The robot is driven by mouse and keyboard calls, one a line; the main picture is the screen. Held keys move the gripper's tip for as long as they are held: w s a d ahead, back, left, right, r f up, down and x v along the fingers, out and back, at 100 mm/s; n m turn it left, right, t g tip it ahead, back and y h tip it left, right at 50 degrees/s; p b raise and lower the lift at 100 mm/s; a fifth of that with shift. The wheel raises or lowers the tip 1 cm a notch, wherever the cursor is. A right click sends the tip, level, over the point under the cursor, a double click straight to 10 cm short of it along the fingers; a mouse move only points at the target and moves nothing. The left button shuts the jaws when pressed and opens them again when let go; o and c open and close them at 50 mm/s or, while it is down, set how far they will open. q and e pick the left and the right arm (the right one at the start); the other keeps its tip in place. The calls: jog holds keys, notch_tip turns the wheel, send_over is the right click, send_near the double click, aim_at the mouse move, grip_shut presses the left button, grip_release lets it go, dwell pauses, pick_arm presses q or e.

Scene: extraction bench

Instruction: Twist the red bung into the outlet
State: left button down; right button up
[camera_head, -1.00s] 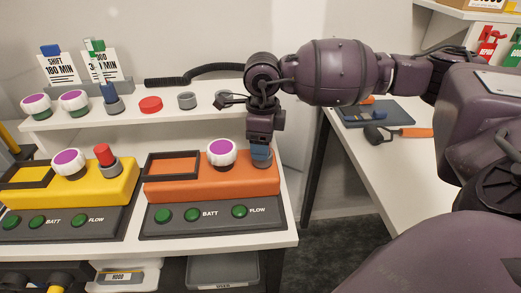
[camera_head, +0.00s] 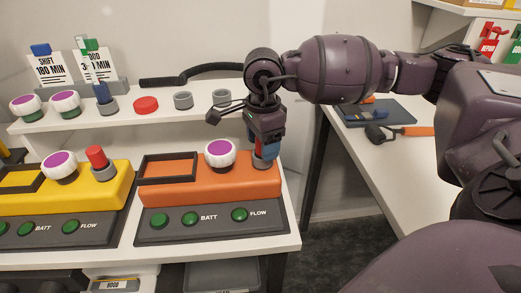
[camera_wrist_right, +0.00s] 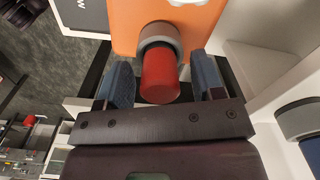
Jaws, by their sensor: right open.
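The red bung (camera_wrist_right: 160,78) stands in the grey ring of the outlet (camera_wrist_right: 158,36) on the orange unit, seen in the right wrist view. How deep it sits I cannot tell. In the head view the red bung (camera_head: 261,147) shows partly between the blue finger pads, above the grey outlet (camera_head: 262,163) at the orange unit's right end. My right gripper (camera_head: 264,153) is over it, pointing down. In the right wrist view the gripper (camera_wrist_right: 164,72) is open, one pad on each side of the bung, with a gap on both sides. My left gripper is not in view.
The orange unit (camera_head: 205,187) has a white-and-purple knob (camera_head: 220,153) close left of my gripper. A yellow unit (camera_head: 110,190) with its own red bung (camera_head: 96,156) stands further left. The shelf behind holds a red disc (camera_head: 146,104) and grey rings (camera_head: 183,100).

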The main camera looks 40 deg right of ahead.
jog(key=n+b, duration=0.1)
jog(key=n, duration=0.4)
jog(key=shift+f, duration=0.15)
jog(key=n+b, duration=0.1)
jog(key=n, duration=0.1)
jog(key=shift+n, duration=0.3)
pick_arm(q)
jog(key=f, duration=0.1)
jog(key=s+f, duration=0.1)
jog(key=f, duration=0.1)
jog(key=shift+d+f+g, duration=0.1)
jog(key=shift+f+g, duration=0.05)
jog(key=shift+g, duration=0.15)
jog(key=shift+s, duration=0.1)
pick_arm(e)
jog(key=shift+r, duration=0.2)
